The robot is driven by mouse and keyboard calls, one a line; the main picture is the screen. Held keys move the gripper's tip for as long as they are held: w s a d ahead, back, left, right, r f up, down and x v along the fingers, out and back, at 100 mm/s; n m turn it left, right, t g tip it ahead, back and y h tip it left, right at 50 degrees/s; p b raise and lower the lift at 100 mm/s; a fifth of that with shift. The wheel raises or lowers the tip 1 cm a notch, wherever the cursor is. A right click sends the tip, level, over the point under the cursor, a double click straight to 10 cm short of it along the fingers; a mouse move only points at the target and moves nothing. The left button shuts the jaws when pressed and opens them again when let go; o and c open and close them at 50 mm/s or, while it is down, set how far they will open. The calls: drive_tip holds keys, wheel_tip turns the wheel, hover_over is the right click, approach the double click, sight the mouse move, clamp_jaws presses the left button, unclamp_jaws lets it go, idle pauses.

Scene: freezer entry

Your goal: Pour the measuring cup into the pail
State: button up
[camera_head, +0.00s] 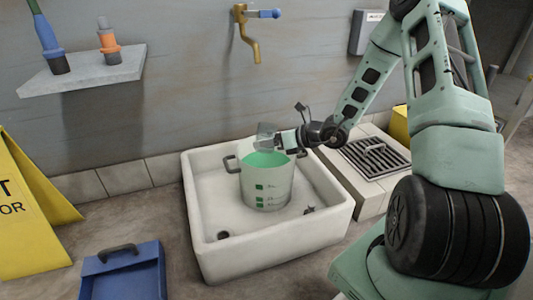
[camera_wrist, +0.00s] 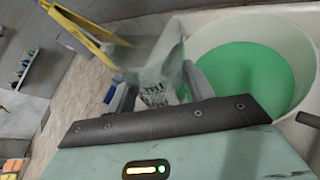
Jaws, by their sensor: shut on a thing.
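The pail (camera_head: 266,192) is off-white with green marks and stands in the white sink basin. Green liquid fills much of it, and its round opening also shows in the wrist view (camera_wrist: 302,48). The clear measuring cup (camera_head: 266,132) is above the pail's far rim and looks tilted. It also shows in the wrist view (camera_wrist: 160,50), beside the pail's opening. My gripper (camera_head: 281,141) is shut on the measuring cup, with a finger on each side. I cannot tell whether any liquid is in the cup, and no stream shows.
The sink basin (camera_head: 214,257) has free floor around the pail. A brass tap (camera_head: 246,30) is on the wall above. A metal grate (camera_head: 375,157) lies to the right. A blue dustpan (camera_head: 124,273) and a yellow sign (camera_head: 30,215) are at left.

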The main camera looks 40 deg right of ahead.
drive_tip(key=n+b, duration=0.1)
drive_tip(key=b, duration=0.1)
drive_tip(key=d+n+t+h+b, duration=0.1)
drive_tip(key=b, duration=0.1)
drive_tip(key=shift+w+f+h, duration=0.15)
drive_tip(key=shift+w+h, duration=0.15)
drive_tip(key=shift+w, duration=0.05)
drive_tip(key=shift+d+n+b, duration=0.15)
drive_tip(key=shift+n+b, duration=0.15)
drive_tip(key=shift+b, duration=0.15)
drive_tip(key=shift+r, duration=0.2)
drive_tip(key=shift+r, duration=0.15)
